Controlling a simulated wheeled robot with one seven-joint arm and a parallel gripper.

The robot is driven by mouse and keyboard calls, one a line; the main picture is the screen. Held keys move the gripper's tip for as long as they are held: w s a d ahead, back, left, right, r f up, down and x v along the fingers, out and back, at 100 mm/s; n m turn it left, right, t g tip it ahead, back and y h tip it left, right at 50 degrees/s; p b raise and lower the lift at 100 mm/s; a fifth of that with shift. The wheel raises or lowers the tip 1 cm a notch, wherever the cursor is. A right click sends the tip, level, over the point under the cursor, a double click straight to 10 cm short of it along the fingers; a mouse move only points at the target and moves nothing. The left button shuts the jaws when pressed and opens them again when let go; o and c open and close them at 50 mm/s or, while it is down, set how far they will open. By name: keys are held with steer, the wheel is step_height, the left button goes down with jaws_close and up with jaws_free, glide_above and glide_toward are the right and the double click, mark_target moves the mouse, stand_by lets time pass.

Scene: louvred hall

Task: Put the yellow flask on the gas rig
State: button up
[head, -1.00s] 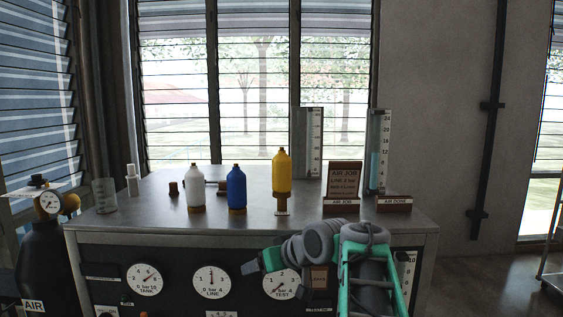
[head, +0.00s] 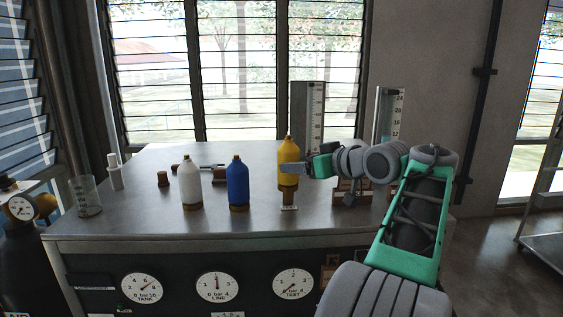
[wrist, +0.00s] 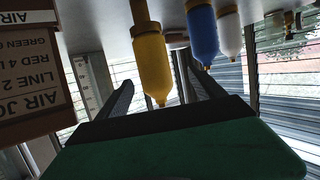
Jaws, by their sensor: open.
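The yellow flask (head: 289,158) stands upright on a small brown stand (head: 288,196) on the metal bench top. My gripper (head: 291,167) is open at its right side, level with the flask's body. In the wrist view, which is upside down, the yellow flask (wrist: 152,62) shows between my two fingers (wrist: 160,88), with a gap on each side. A bench with several gauges on its dark front panel (head: 255,264) carries the flask; I cannot tell which part is called the gas rig.
A blue flask (head: 238,184) and a white flask (head: 190,184) stand left of the yellow one. A glass beaker (head: 87,196) is at the far left. Scaled columns (head: 309,115) and a brown sign (wrist: 36,75) are close to my arm.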

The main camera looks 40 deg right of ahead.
steer(key=x, duration=0.5)
steer(key=d+x, duration=0.1)
steer(key=x, duration=0.1)
steer(key=shift+w+f, duration=0.25)
steer(key=shift+w, duration=0.05)
jaws_close()
stand_by(0.8)
steer(key=shift+r, duration=0.1)
